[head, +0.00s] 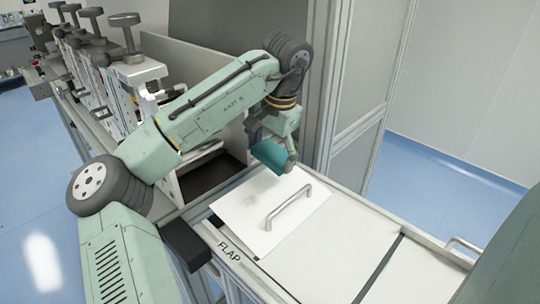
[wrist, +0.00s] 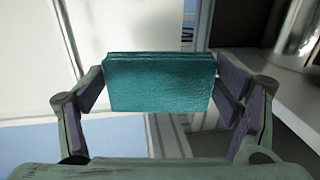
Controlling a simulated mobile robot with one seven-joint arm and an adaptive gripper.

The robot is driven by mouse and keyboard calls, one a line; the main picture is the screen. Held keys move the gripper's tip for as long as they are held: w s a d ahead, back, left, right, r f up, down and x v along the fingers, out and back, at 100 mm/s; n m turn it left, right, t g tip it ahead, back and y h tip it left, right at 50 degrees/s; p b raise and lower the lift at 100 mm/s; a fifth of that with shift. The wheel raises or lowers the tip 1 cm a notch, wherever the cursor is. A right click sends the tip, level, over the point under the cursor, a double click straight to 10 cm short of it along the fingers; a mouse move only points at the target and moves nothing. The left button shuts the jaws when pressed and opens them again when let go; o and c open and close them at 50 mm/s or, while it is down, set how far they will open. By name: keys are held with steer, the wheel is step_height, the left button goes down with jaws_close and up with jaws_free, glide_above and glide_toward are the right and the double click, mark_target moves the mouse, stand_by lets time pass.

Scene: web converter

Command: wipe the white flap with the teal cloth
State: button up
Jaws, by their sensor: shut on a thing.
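The white flap (head: 240,212) is a flat square panel with a metal bar handle (head: 290,205), lying on the machine's top in the head view. Faint grey marks show on its surface. My gripper (head: 270,145) is over the far edge of the flap, pointing down. It is shut on the teal cloth (wrist: 160,82), a folded pad held between both fingers in the wrist view. The cloth also shows in the head view (head: 272,157), beyond the handle. It looks a little above the flap, but I cannot tell the gap exactly.
Pale panels (head: 335,245) extend right of the flap. A dark opening (head: 210,180) lies left of it. A tall framed cabinet (head: 355,90) stands behind, and several metal clamps (head: 125,50) line the left.

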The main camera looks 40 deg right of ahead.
steer(key=shift+s+r, duration=0.15)
steer(key=shift+r, duration=0.6)
steer(key=shift+s+r, duration=0.1)
steer(key=shift+r, duration=0.65)
